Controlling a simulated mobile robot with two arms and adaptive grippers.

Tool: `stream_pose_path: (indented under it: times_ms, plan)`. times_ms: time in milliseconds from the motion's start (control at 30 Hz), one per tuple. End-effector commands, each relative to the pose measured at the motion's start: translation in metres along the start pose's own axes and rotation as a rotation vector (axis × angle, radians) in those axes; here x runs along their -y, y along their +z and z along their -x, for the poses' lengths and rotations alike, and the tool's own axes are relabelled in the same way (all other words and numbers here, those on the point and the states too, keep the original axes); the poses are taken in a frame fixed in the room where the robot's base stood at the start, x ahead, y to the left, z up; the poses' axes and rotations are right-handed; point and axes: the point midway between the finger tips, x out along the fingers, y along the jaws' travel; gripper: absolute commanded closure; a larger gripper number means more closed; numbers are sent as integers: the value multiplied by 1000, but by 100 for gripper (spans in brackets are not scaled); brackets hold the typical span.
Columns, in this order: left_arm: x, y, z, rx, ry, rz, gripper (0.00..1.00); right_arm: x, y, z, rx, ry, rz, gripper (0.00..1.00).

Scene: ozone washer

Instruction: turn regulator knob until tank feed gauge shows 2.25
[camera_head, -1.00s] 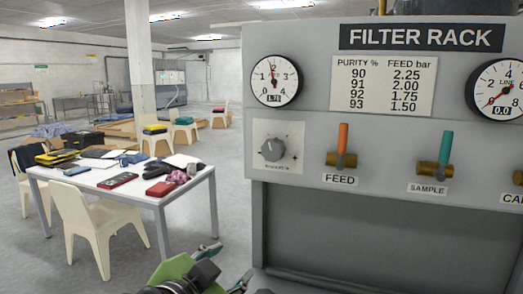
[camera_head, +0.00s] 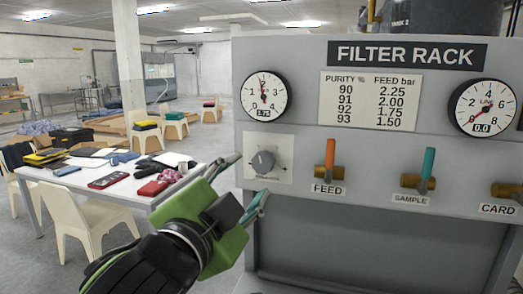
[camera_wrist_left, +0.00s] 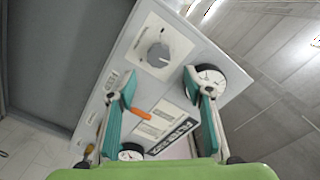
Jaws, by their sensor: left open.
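The regulator knob (camera_head: 264,163) is a grey dial on a pale square plate at the left of the filter rack's face. It also shows in the left wrist view (camera_wrist_left: 158,54), beyond the fingertips. The white round gauge (camera_head: 263,95) above the knob has a small readout that looks like 1.75; its small label is unreadable. My left gripper (camera_head: 251,176), green with teal fingers, is open and empty. Its fingers point at the panel near the knob, apparently apart from it. In the left wrist view its fingers (camera_wrist_left: 160,73) are spread wide. My right gripper is out of view.
An orange FEED lever (camera_head: 330,153) and a teal SAMPLE lever (camera_head: 428,164) stand right of the knob. A LINE gauge (camera_head: 485,107) reads 0.0. A sign (camera_head: 369,101) pairs 90 purity with 2.25 bar. A cluttered white table (camera_head: 130,187) stands left.

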Motion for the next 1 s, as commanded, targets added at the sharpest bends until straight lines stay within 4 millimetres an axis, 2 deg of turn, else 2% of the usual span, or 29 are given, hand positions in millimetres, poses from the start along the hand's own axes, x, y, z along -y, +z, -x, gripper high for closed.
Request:
stream_pose_path:
  times_ms: [33,200,400,600,867,967,1000]
  plan:
    - [-1,2,-12,7,4,0,53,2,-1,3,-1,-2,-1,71]
    - [0,1,-48,6,1,1,53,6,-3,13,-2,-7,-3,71]
    - [0,1,-80,3,1,1,53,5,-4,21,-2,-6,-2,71]
    - [-1,1,-93,1,0,1,53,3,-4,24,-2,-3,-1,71]
    - [-2,2,-94,0,0,1,53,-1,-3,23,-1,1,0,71]
    - [-2,2,-94,0,0,1,74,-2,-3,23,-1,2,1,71]
    - [-2,2,-94,0,0,1,85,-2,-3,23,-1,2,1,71]
